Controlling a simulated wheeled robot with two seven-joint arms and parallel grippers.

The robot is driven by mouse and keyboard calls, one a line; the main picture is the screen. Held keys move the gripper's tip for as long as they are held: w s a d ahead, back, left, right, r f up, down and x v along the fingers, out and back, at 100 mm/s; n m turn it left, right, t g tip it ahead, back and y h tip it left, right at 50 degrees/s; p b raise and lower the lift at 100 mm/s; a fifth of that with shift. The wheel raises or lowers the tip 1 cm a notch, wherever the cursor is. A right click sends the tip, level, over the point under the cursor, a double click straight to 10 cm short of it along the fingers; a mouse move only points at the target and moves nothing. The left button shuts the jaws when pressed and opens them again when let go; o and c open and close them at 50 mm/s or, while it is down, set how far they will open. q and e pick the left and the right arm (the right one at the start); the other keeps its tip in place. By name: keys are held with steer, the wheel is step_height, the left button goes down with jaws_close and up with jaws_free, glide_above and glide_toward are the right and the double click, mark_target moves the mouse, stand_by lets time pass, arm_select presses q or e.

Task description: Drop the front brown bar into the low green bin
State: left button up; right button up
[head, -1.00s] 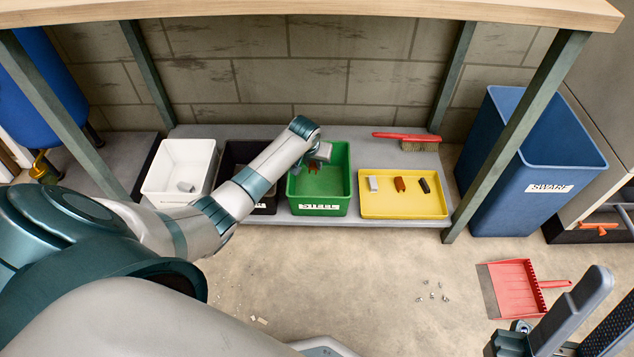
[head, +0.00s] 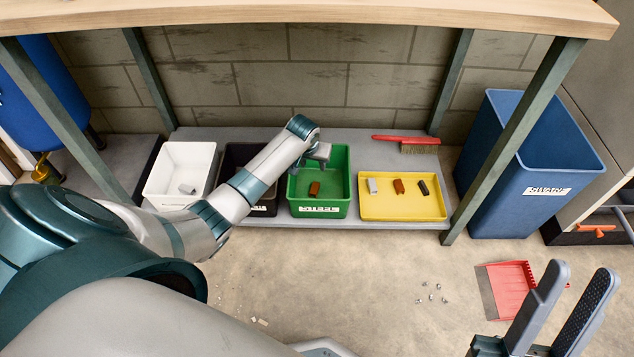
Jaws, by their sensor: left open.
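A brown bar (head: 314,188) lies in the low green bin (head: 322,211) on the low shelf, in the head view. My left gripper (head: 320,156) is over the back part of this bin, above and apart from the bar. It is open and holds nothing; its fingers are small and partly hidden by the wrist. Another brown bar (head: 398,186) lies in the yellow tray (head: 402,209), between a grey bar (head: 373,186) and a dark bar (head: 423,188). My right gripper (head: 580,273) is at the lower right, open and empty.
A white bin (head: 167,198) with a grey piece and a black bin (head: 264,208) stand left of the green bin. A red brush (head: 404,140) lies behind the tray. A blue swarf bin (head: 522,190) and red dustpan (head: 508,285) are at the right. The bench top overhangs the shelf.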

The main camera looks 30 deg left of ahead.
arm_select(q)
steer(key=p+v, duration=0.5)
steer(key=v, duration=0.9)
steer(key=shift+r, duration=0.2)
arm_select(e)
steer(key=w+a+f+g+h, duration=0.2)
steer(key=a+f+g, duration=0.3)
steer(key=f+g, duration=0.3)
steer(key=shift+w+f+m+g, duration=0.3)
steer(key=shift+w+f+g, duration=0.15)
steer(key=shift+f, duration=1.55)
arm_select(q)
steer(key=shift+s, duration=0.1)
arm_select(e)
steer(key=shift+d, duration=0.1)
